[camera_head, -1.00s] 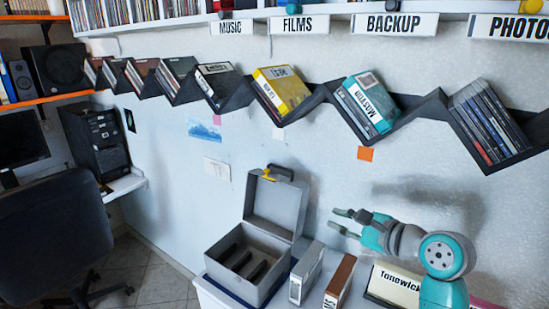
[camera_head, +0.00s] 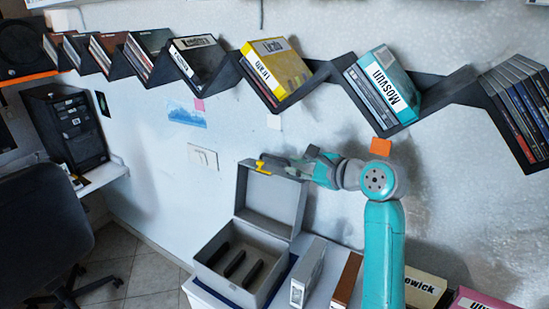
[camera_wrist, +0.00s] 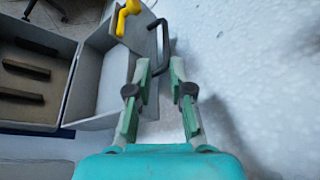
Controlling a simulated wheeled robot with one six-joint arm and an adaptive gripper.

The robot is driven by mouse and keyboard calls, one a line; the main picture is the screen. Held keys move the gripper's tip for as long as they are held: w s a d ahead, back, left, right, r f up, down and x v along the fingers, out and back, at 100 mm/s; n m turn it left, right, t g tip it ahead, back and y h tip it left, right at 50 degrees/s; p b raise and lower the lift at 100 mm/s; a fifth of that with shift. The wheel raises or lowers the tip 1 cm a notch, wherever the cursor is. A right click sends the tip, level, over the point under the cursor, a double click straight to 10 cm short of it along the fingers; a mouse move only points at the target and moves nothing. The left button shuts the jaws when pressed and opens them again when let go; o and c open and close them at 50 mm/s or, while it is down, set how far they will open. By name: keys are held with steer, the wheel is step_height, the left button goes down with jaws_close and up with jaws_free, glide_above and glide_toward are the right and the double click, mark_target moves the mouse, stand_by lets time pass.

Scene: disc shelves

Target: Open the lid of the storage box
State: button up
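The grey storage box (camera_head: 226,288) stands on the white surface with its lid (camera_head: 270,203) open and upright at the back. Three dark slots show inside. A yellow latch (camera_head: 262,166) sits on the lid's top edge; it also shows in the wrist view (camera_wrist: 127,17). The lid's dark handle (camera_wrist: 164,32) shows beside the latch. My gripper (camera_head: 292,164) is at the lid's upper right edge, near the handle. In the wrist view my gripper (camera_wrist: 159,67) has its fingers apart, with the handle's lower end near the gap between the tips. Contact cannot be told.
Disc cases, one grey (camera_head: 308,272) and one brown (camera_head: 347,278), stand right of the box. A labelled cream box (camera_head: 424,288) is farther right. A zigzag shelf (camera_head: 232,75) with discs runs along the wall above. An office chair (camera_head: 45,235) is at left.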

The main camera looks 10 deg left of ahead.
mark_target(277, 158)
steer(key=x, duration=0.5)
steer(key=r+x, duration=0.1)
steer(key=x, duration=0.2)
steer(key=shift+w+a, duration=0.25)
jaws_close()
